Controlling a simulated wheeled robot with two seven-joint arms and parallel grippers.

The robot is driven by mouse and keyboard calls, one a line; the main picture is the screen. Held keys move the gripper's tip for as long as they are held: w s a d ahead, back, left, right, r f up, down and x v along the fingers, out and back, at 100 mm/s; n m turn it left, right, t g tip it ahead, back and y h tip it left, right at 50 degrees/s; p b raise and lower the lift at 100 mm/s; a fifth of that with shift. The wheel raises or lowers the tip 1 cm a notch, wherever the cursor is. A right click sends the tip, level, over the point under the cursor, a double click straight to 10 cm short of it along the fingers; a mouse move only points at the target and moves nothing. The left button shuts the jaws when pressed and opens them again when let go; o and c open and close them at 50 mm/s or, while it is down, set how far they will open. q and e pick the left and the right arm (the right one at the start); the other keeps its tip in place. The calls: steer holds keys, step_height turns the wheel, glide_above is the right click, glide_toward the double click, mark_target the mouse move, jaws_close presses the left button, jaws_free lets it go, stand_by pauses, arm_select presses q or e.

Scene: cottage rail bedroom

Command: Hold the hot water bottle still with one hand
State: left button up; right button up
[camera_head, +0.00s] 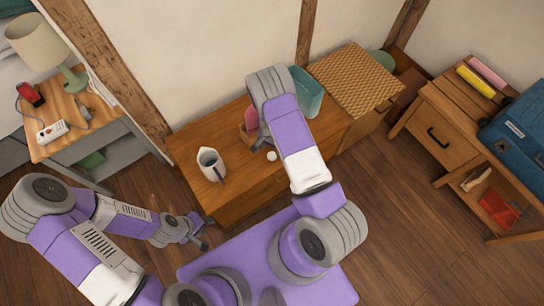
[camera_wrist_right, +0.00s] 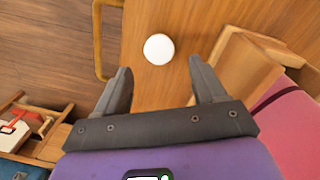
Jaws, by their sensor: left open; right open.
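A pink object (camera_head: 251,117), probably the hot water bottle, stands in a wooden holder (camera_head: 246,135) on the wooden desk, partly hidden by my right arm. In the right wrist view the pink object (camera_wrist_right: 290,125) is at the right edge, beside the wooden holder (camera_wrist_right: 245,65) and outside my jaws. My right gripper (camera_wrist_right: 160,70) is open and empty above the desk top. A small white round thing (camera_wrist_right: 159,48) lies beyond its fingertips; it also shows in the head view (camera_head: 272,156). My left gripper (camera_head: 195,232) is open and empty, low in front of the desk, apart from the bottle.
A teal container (camera_head: 307,90) is behind my right arm. A woven-topped cabinet (camera_head: 352,75) adjoins the desk at right. A bedside table (camera_head: 80,130) with a lamp (camera_head: 42,45) is at left.

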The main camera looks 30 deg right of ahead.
mark_target(272, 154)
steer(key=f, duration=0.1)
steer(key=f+b, duration=0.1)
steer(key=f, duration=0.3)
steer(key=shift+s+a+f+b, duration=0.15)
steer(key=shift+s+b, duration=0.1)
steer(key=shift+b, duration=0.15)
steer(key=c, duration=1.1)
step_height(272, 154, up, 10)
steer(key=p, duration=0.3)
